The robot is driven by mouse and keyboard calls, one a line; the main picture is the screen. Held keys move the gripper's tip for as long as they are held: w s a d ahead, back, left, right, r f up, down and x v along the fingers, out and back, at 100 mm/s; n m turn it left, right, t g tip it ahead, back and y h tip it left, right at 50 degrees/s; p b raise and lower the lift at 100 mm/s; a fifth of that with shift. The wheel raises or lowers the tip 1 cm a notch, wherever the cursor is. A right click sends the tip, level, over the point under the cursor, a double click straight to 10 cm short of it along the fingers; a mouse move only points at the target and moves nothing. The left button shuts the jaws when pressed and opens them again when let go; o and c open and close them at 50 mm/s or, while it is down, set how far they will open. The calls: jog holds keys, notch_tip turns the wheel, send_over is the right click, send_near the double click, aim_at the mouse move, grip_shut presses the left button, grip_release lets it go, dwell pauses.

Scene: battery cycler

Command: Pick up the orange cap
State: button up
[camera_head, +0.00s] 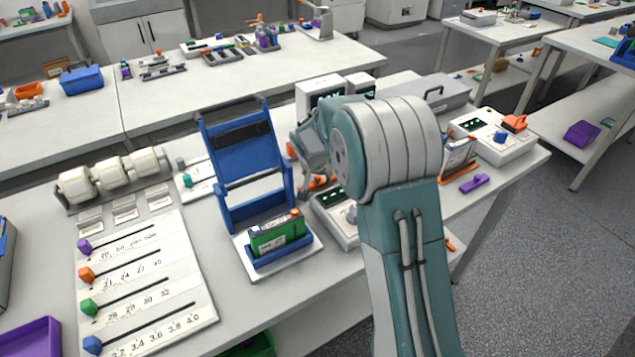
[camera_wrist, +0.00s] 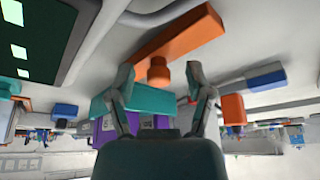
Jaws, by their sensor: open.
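An orange piece that looks like the orange cap, a flat bar with a short round stub, shows in the wrist view (camera_wrist: 181,40). The stub is between and just beyond my fingertips (camera_wrist: 160,78). My gripper is open, with a finger on each side and a gap to the stub. Whether a finger touches the piece I cannot tell. In the head view my gripper is largely hidden behind my arm. Small orange parts (camera_head: 318,183) show below it there. A second orange block (camera_wrist: 233,108) is right of my fingers in the wrist view, and a teal bar (camera_wrist: 150,101) lies behind them.
A blue stand (camera_head: 245,150) and a green battery pack (camera_head: 280,234) in a blue holder stand left of my arm. A white device with a screen (camera_head: 322,88) is behind my gripper. A slider panel (camera_head: 190,262) lies at the left. A purple part (camera_head: 474,184) lies at right.

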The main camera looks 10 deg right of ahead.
jog(key=shift+a, duration=0.15)
grip_shut()
